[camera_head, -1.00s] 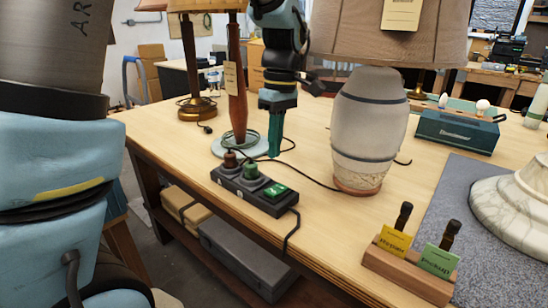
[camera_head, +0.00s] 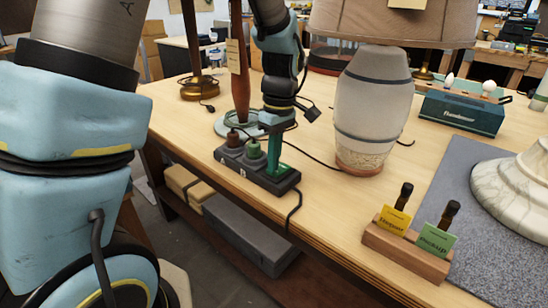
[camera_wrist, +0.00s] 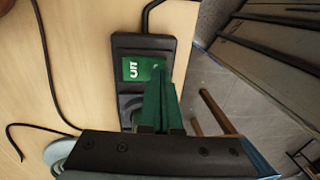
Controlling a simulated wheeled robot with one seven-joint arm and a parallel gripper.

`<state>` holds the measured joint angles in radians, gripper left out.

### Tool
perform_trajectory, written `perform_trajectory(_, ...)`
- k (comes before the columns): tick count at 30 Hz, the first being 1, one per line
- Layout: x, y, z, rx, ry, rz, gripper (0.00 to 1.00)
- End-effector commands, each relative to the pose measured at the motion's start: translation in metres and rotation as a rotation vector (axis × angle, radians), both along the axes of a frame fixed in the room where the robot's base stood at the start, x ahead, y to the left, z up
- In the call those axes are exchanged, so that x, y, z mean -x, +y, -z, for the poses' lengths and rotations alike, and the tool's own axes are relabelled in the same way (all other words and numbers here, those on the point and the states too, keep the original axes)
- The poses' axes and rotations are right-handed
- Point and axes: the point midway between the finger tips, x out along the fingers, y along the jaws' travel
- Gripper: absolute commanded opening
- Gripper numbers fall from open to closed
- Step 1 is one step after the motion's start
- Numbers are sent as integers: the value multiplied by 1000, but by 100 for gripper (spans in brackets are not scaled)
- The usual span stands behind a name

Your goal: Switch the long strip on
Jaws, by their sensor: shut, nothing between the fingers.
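The long black power strip (camera_head: 250,179) lies near the table's front edge. My gripper (camera_head: 273,172) is shut and empty, pointing down at the right end of the strip. In the wrist view its green fingertips (camera_wrist: 158,72) overlap the right side of the switch. I cannot tell whether they touch it. In the head view the fingers hide most of the switch.
A ceramic lamp (camera_head: 371,110) stands right of my gripper, its shade overhanging. A wooden-stemmed lamp (camera_head: 240,70) stands close behind. A wooden card holder (camera_head: 405,252) is at front right. Cables (camera_head: 293,212) run from the strip. Bare tabletop lies between strip and card holder.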

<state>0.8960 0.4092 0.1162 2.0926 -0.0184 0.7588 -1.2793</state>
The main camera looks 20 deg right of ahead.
Motion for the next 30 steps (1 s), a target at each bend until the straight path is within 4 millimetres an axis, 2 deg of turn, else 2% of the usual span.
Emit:
perform_trajectory(9, 1, 1, 3, -1, 2, 0, 0)
perform_trajectory(21, -6, -12, -4, 0, 1, 0, 0)
perform_trajectory(30, -6, -12, -3, -1, 0, 0, 0)
